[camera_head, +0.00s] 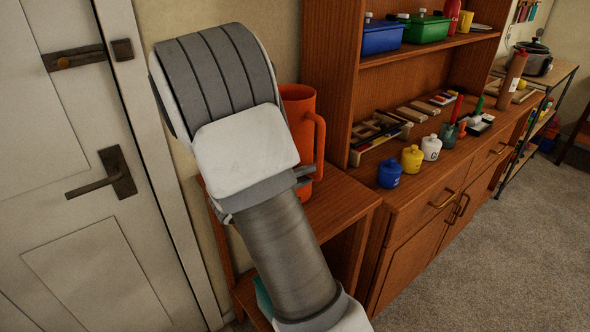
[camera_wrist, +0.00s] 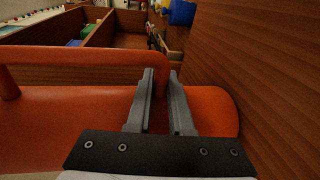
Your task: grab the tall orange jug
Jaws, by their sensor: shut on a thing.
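The tall orange jug (camera_head: 298,102) stands at the wooden side table (camera_head: 345,200), partly hidden behind my arm in the head view. Its handle faces right. In the wrist view the jug's orange body (camera_wrist: 65,125) spans the lower part, with the handle bar running across above it. My gripper (camera_wrist: 160,80) is shut on the jug's handle, one finger on each side of it. In the head view my gripper (camera_head: 304,174) shows only in part beside the jug's lower side.
A wooden cabinet (camera_head: 330,60) stands close to the right of the jug. Its counter holds a blue jar (camera_head: 389,170), a yellow jar (camera_head: 412,158) and a white jar (camera_head: 431,147). A white door (camera_head: 80,200) is at left. Carpet (camera_head: 480,260) is clear at lower right.

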